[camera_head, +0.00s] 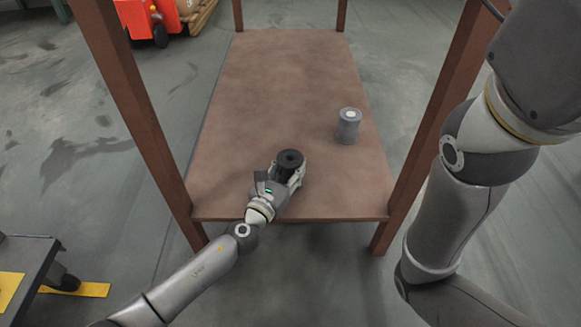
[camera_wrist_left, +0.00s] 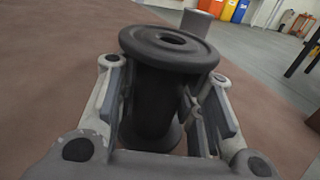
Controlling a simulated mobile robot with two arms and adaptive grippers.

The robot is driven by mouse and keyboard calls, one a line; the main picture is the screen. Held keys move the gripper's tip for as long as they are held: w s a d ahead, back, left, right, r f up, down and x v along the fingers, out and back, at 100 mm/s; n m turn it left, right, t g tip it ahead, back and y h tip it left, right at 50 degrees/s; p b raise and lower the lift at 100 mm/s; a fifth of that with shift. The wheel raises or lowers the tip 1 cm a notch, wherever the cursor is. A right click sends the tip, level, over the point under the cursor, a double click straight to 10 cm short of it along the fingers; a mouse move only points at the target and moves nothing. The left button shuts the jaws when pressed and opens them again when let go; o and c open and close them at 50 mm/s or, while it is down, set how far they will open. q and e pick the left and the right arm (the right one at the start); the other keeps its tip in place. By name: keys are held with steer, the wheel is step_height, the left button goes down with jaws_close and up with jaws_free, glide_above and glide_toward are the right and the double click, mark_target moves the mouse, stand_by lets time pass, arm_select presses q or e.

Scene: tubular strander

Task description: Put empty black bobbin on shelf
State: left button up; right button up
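The black bobbin (camera_head: 290,158) stands upright at the near part of the brown shelf (camera_head: 270,90). My left gripper (camera_head: 284,174) reaches in from the front left, its fingers on both sides of the bobbin. In the left wrist view the black bobbin (camera_wrist_left: 170,48) fills the space between the fingers (camera_wrist_left: 165,100), below its top flange, and the gripper looks shut on it. The lower flange is partly hidden, and I cannot tell whether it touches the shelf. My right arm shows at the right, but its gripper is out of view.
A grey bobbin (camera_head: 348,126) stands on the shelf, farther back and to the right. Brown posts rise at the shelf's corners, the near left one (camera_head: 135,115) beside my left arm. The shelf's middle and back are clear. A dark cart (camera_head: 30,265) is at lower left.

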arm_select(q)
steer(key=o, duration=0.3)
steer(key=shift+o, duration=0.2)
steer(key=shift+r, duration=0.2)
steer(key=shift+s+a+p, duration=0.15)
steer(key=shift+s+p, duration=0.15)
steer(key=p+v, duration=0.1)
steer(key=v, duration=0.9)
steer(key=shift+s+p, duration=0.2)
steer(key=shift+p, duration=0.1)
steer(key=shift+s+a, duration=0.25)
steer(key=shift+s, duration=0.15)
